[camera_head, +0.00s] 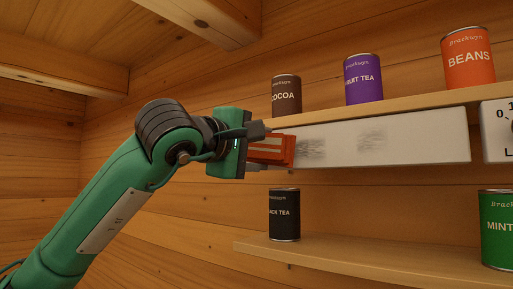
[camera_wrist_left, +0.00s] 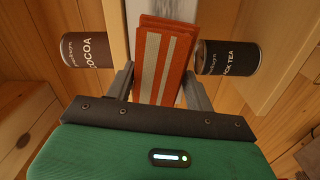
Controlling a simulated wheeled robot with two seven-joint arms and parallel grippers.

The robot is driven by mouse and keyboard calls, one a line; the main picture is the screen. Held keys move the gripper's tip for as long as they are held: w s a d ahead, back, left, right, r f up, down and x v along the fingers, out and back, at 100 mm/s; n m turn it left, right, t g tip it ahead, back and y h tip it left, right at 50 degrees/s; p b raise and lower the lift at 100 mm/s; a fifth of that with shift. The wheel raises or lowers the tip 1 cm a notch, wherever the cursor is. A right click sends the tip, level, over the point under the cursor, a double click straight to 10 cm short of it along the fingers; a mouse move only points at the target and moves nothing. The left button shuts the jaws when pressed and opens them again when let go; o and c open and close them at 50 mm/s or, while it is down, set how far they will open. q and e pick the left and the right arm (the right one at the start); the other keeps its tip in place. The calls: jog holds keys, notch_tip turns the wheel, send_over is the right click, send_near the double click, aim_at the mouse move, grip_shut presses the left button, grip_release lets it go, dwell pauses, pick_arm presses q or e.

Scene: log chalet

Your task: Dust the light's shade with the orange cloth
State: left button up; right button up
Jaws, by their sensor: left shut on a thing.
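The light's shade (camera_head: 430,138) is a long white box under the upper shelf. It has two grey dusty smudges, one near its left end and one near its middle. My left gripper (camera_head: 262,150) is shut on the folded orange cloth (camera_head: 285,150), at the shade's left end. In the left wrist view the cloth (camera_wrist_left: 163,62), with two pale stripes, stands between the fingers (camera_wrist_left: 158,85), with the white shade (camera_wrist_left: 160,8) just beyond it. I cannot tell whether the cloth touches the shade. My right gripper is not in view.
The upper shelf (camera_head: 410,105) holds a cocoa tin (camera_head: 286,97), a fruit tea tin (camera_head: 363,80) and a beans tin (camera_head: 468,58). The lower shelf (camera_head: 340,258) holds a black tea tin (camera_head: 284,215), below my gripper, and a mint tin (camera_head: 497,230). A white dial (camera_head: 498,130) sits right of the shade.

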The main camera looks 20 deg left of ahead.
pick_arm(q)
jog(key=shift+w+d, duration=0.25)
jog(key=shift+w, duration=0.45)
